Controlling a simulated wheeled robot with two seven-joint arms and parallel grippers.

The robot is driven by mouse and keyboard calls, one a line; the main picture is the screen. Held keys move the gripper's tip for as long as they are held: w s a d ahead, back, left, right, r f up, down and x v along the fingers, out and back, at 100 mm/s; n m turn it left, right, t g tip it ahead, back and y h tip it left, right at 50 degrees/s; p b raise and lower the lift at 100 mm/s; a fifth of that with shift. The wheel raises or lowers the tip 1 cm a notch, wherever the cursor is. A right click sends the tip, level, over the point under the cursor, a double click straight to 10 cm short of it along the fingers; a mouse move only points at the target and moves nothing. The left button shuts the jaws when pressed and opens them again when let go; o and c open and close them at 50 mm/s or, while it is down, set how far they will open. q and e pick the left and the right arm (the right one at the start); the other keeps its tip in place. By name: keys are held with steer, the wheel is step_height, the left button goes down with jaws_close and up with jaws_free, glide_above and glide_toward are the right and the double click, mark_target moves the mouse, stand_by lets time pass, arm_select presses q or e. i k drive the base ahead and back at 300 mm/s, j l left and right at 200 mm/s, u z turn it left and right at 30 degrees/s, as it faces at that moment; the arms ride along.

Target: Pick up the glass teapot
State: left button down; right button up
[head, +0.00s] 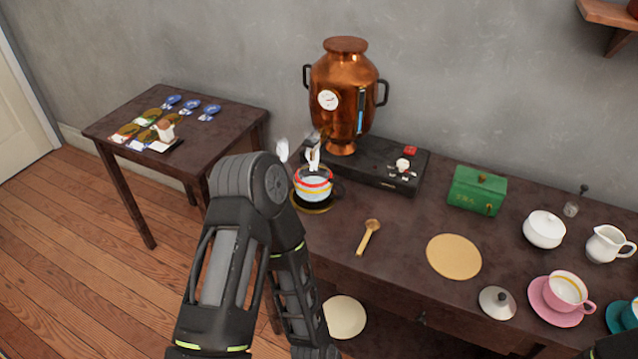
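The glass teapot (314,183) stands at the left end of the long dark table, in front of the copper urn. It is clear with red and yellow bands and has a dark handle on its right. It rests on a dark round base with a gold rim (312,209). White wisps like steam show above it. My bent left arm stands just left of the teapot and partly overlaps its left side in the picture. Its lower part runs down out of the picture, and neither gripper shows. A dark piece at the bottom right corner is likely my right arm.
A gold spoon (369,237), round tan mat (454,257), green box (478,191), white lid (497,302) and pink cup (567,289) lie to the right. A side table (240,118) stands left.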

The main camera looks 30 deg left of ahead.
mark_target(314, 186)
steer(key=k+l, duration=0.15)
steer(key=l, duration=0.25)
steer(key=k+l, duration=0.15)
steer(key=l, duration=0.25)
steer(key=k+l, duration=0.15)
steer(key=l, duration=0.2)
